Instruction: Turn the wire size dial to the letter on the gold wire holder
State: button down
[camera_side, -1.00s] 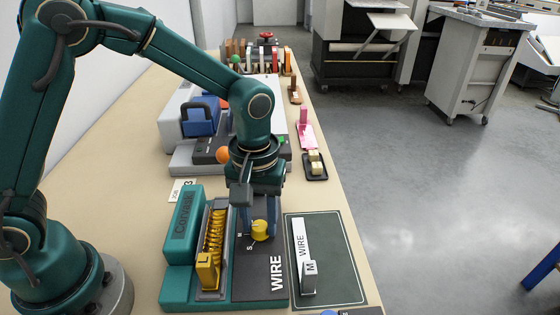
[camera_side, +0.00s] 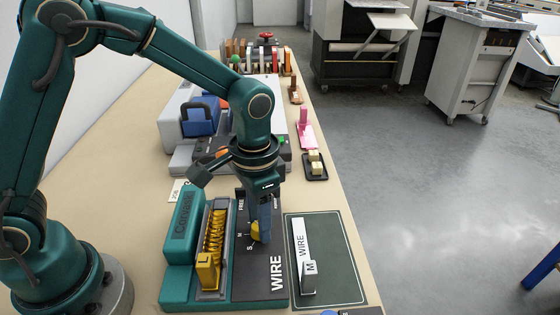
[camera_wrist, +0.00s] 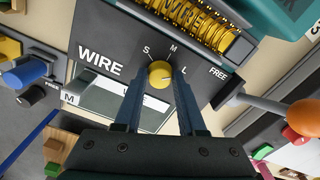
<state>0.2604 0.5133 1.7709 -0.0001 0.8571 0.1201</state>
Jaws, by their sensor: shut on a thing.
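The yellow wire size dial (camera_wrist: 160,73) sits on a dark panel (camera_wrist: 112,37) marked WIRE, with S, M and L around it in the wrist view. My gripper (camera_wrist: 158,79) points down and is shut on the dial, one blue finger on each side. A small dark mark shows on the dial's face, but I cannot tell surely which letter it points to. In the side view my gripper (camera_side: 260,238) partly hides the dial (camera_side: 255,231). The gold wire holder (camera_side: 207,272) bears the letter L and stands left of the panel, with gold wire coils (camera_side: 213,232) behind it.
A white wire strip (camera_side: 300,242) and a holder marked M (camera_side: 309,274) stand on a dark green mat (camera_side: 338,262) to the right. The teal Corvasil machine (camera_side: 184,230) is close on the left. A lever with an orange knob (camera_wrist: 304,117) juts out near the panel.

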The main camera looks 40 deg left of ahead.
jog(key=shift+m, duration=0.9)
jog(key=c, duration=0.5)
grip_release()
jog(key=shift+r, duration=2.6)
